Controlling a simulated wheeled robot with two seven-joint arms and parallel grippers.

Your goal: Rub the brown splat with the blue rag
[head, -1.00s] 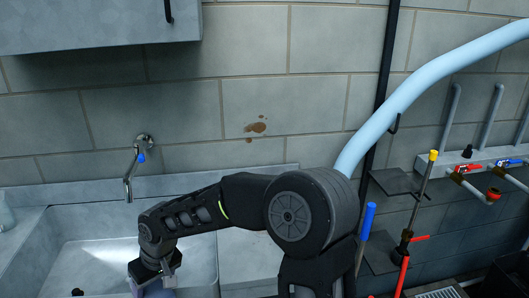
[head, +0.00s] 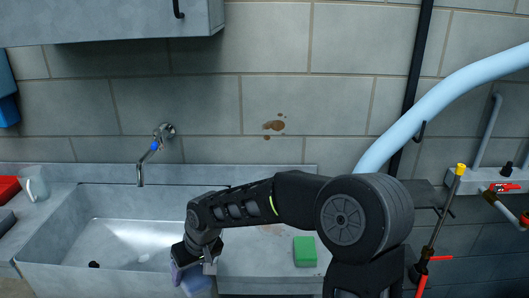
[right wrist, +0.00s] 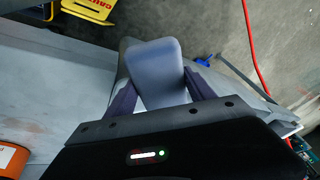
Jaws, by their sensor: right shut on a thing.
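The brown splat (head: 274,126) is a patch of several spots on the grey tiled wall, right of the tap. My right gripper (head: 194,268) points down by the right end of the sink, well below and left of the splat. It is shut on the blue rag (head: 198,283), which shows as a pale blue-grey piece at the bottom of the head view. In the right wrist view the rag (right wrist: 158,75) sits between both fingers as a rounded block. The rag is apart from the splat. My left gripper is out of view.
A sink (head: 122,239) with a wall tap (head: 155,149) lies left of my arm. A green sponge (head: 305,251) rests on the counter. A glass mug (head: 34,183) stands left. A pale blue pipe (head: 447,100) crosses the wall at right. The wall around the splat is clear.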

